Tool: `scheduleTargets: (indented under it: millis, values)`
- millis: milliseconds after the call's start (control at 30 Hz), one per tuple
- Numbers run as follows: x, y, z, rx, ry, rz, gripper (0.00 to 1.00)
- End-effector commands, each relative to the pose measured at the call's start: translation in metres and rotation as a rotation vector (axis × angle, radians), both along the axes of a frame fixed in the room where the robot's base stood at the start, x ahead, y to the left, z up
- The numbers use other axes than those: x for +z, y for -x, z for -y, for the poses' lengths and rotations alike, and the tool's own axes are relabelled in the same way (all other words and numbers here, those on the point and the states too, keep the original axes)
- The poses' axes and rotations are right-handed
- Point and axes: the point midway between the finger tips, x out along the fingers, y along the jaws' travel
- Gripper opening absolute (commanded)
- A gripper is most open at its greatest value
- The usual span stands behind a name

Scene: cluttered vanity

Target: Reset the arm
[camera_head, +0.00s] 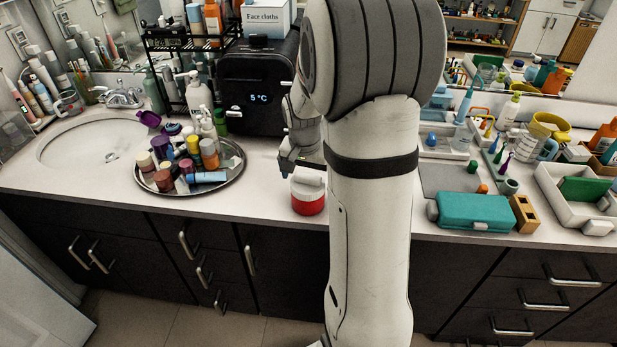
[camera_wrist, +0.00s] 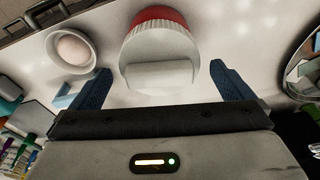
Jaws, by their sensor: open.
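My gripper (camera_head: 302,163) is over the counter, partly hidden behind my own arm in the head view. In the wrist view my gripper (camera_wrist: 162,84) has its two blue fingers spread wide apart. A red container with a white top (camera_head: 308,197) stands on the counter just below the gripper, near the front edge. In the wrist view the red and white container (camera_wrist: 158,52) shows between and beyond the fingers, and neither finger is seen closed on it.
A round metal tray (camera_head: 234,174) full of bottles is left of the container, next to the sink (camera_head: 75,150). A black box with a display (camera_head: 255,98) stands behind. A teal case (camera_head: 474,211) and a wooden block (camera_head: 524,214) are at right.

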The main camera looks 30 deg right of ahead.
Motion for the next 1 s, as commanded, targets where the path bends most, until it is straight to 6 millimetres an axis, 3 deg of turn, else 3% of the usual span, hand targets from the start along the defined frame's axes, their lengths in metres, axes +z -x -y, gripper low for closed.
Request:
scheduleTargets:
  millis: [300,667,833,1000]
  values:
    - [0.053,0.006,-0.006,0.000,0.001,0.004,1.00]
    - [0.069,0.012,-0.010,0.013,0.001,0.004,1.00]
    - [0.085,0.041,-0.040,0.147,0.004,0.020,1.00]
    - [0.101,0.098,-0.086,0.391,0.015,0.046,1.00]
